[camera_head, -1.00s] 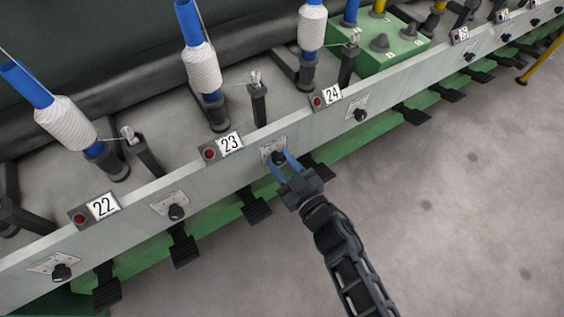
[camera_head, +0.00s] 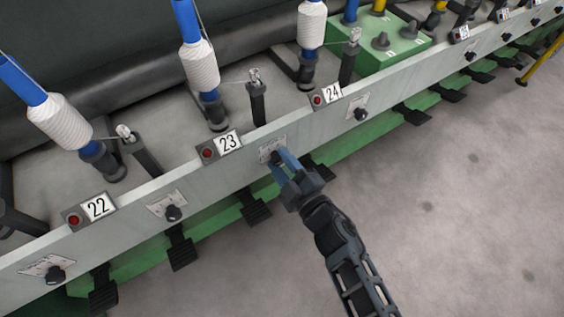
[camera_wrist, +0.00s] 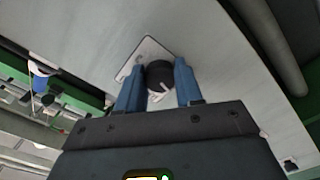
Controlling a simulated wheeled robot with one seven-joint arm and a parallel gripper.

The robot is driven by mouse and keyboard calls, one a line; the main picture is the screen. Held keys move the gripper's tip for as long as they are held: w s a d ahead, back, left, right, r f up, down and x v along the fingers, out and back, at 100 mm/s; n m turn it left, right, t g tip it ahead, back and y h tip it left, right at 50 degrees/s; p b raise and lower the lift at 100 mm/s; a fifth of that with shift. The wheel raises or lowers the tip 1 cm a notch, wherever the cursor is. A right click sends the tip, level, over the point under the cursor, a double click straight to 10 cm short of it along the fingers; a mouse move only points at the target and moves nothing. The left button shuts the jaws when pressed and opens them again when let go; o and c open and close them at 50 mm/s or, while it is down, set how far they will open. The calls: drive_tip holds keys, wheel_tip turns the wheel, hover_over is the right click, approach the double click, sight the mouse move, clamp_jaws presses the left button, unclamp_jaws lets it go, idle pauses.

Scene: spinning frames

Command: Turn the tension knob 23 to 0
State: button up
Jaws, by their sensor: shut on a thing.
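The number plate 23 (camera_head: 228,142) sits on the pale rail beside a red lamp (camera_head: 207,153). Just right of and below it is a dial plate (camera_head: 272,146) with a small black knob (camera_head: 275,158), partly hidden by my gripper. My gripper (camera_head: 281,158) points up at the rail with its blue fingers on this knob. In the wrist view, the blue fingers (camera_wrist: 159,85) stand on either side of the dark round knob (camera_wrist: 159,72) and grip it. A white pointer mark shows at the knob. The scale's figures are too small to read.
Similar knobs sit along the rail (camera_head: 316,127), near plate 22 (camera_head: 97,207) and plate 24 (camera_head: 332,93). Black pedals (camera_head: 256,211) stick out below. White bobbins (camera_head: 201,66) stand behind the rail. The grey floor (camera_head: 450,200) in front is open.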

idle(0.4)
drive_tip(key=o, duration=1)
drive_tip(key=shift+p+v, duration=0.7)
drive_tip(key=shift+v, duration=3.2)
drive_tip(key=shift+d, duration=0.1)
drive_tip(key=s+d+r+m+h+p, duration=0.2)
drive_tip(key=s+d+r+m+h, duration=0.15)
drive_tip(key=s+d+r, duration=0.35)
drive_tip(key=s+d+r+m+t+h+p, duration=0.1)
drive_tip(key=s+d+r+m+h+p, duration=0.15)
drive_tip(key=s+r+m, duration=0.45)
drive_tip(key=s+d+r+m+h+p, duration=0.2)
drive_tip(key=s+d+r+p, duration=0.15)
drive_tip(key=s+d, duration=0.45)
drive_tip(key=s+r+m, duration=0.1)
drive_tip(key=s+r, duration=0.2)
drive_tip(key=r, duration=0.1)
drive_tip(key=s+r+m+h+p, duration=0.1)
drive_tip(key=s+r+m, duration=0.1)
drive_tip(key=s+r, duration=0.1)
drive_tip(key=s+r+m+g+h, duration=0.1)
drive_tip(key=s+r, duration=0.2)
drive_tip(key=r, duration=0.2)
drive_tip(key=shift+d+r+p, duration=0.25)
drive_tip(key=shift+d+p, duration=0.15)
